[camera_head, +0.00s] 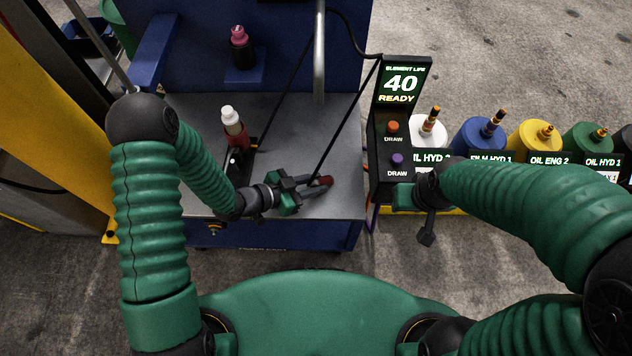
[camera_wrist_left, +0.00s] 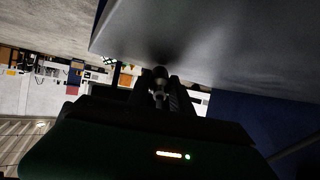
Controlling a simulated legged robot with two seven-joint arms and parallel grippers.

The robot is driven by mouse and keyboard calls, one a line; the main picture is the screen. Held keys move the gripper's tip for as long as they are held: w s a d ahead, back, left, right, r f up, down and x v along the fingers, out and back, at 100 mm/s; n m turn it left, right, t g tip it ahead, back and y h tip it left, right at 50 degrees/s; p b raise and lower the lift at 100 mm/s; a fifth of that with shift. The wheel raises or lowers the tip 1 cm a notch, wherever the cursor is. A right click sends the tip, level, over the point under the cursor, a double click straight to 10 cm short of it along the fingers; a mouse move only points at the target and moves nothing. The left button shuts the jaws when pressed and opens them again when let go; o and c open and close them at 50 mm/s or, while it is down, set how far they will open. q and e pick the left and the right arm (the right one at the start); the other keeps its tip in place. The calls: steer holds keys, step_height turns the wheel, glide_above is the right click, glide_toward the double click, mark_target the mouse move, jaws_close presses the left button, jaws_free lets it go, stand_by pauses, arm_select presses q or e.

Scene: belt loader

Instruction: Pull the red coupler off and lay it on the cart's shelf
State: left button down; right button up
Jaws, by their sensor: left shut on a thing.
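The red coupler (camera_head: 325,180) shows at the tips of my left gripper (camera_head: 308,184), over the right front part of the cart's grey shelf (camera_head: 341,140). My left gripper is shut on it. A thin black hose runs up from near the coupler. In the left wrist view, a metallic fitting (camera_wrist_left: 160,82) sits between the dark fingers, close to the grey shelf surface (camera_wrist_left: 210,45). I cannot tell whether the coupler touches the shelf. My right gripper (camera_head: 411,198) hangs right of the cart, beside the display post; its finger opening is unclear.
A red bottle with a white cap (camera_head: 234,127) stands behind my left forearm. A dark bottle with a pink cap (camera_head: 240,48) stands on a blue ledge. Several coloured oil drums (camera_head: 481,135) line the right. The shelf's middle is mostly clear.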

arm_select(q)
steer(key=shift+a, duration=0.35)
steer(key=c, duration=1.4)
jaws_free()
steer(key=shift+o, duration=1.3)
steer(key=shift+d, duration=0.15)
steer(key=shift+o, duration=0.3)
steer(key=shift+d, duration=0.2)
steer(key=shift+a, duration=0.2)
arm_select(e)
steer(key=shift+a+r, duration=0.1)
steer(key=shift+a, duration=0.15)
arm_select(q)
steer(key=p+v, duration=0.5)
steer(key=v, duration=1.1)
steer(key=shift+s+a, duration=0.2)
arm_select(e)
steer(key=v, duration=0.2)
steer(key=w+v, duration=0.1)
steer(key=v, duration=0.2)
steer(key=shift+r, duration=0.3)
arm_select(q)
steer(key=shift+r, duration=0.1)
